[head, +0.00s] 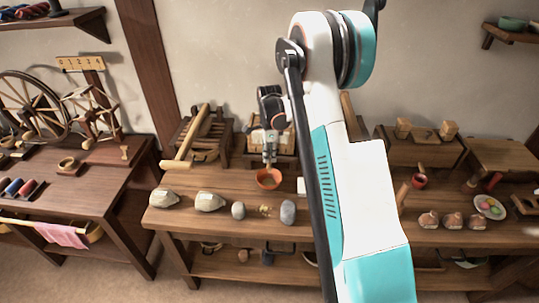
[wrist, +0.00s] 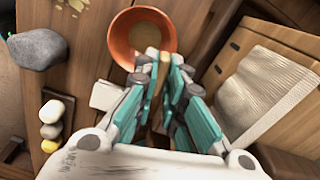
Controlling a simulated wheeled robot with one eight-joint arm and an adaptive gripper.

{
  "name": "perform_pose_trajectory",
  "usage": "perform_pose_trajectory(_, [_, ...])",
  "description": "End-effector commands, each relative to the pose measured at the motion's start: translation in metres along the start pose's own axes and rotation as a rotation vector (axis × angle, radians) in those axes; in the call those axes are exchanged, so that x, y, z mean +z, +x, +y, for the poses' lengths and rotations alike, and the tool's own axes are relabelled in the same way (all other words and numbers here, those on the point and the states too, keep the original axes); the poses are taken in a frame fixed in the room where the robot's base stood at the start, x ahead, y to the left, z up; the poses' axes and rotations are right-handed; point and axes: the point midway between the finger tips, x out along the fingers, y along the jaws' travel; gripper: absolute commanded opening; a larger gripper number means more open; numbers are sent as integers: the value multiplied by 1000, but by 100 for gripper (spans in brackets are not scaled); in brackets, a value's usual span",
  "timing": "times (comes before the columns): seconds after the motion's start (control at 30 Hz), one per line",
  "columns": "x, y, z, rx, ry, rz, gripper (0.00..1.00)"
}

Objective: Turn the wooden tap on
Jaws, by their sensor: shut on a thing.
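My gripper (wrist: 164,62) reaches down in front of a wooden box with a pale cloth-like panel (wrist: 262,95). Its fingers are close together around the wooden tap, which they almost wholly hide; only a sliver of brown wood shows between them. An orange-brown bowl (wrist: 126,42) stands on the table just beyond the fingertips. In the head view my gripper (head: 269,160) is right above the bowl (head: 269,179), in front of the box (head: 257,138). I cannot tell which way the tap is turned.
A grey stone (head: 288,212) and other stones lie along the table's (head: 180,222) front. A small white block (head: 301,186) is right of the bowl. A wooden frame with a long handle (head: 178,164) stands to the left. My arm hides the table's middle.

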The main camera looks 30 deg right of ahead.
Motion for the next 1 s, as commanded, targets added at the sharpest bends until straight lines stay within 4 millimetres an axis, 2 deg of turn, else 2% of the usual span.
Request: perform_pose_trajectory(1.0, [0,0,-1,-1,-956,0,0])
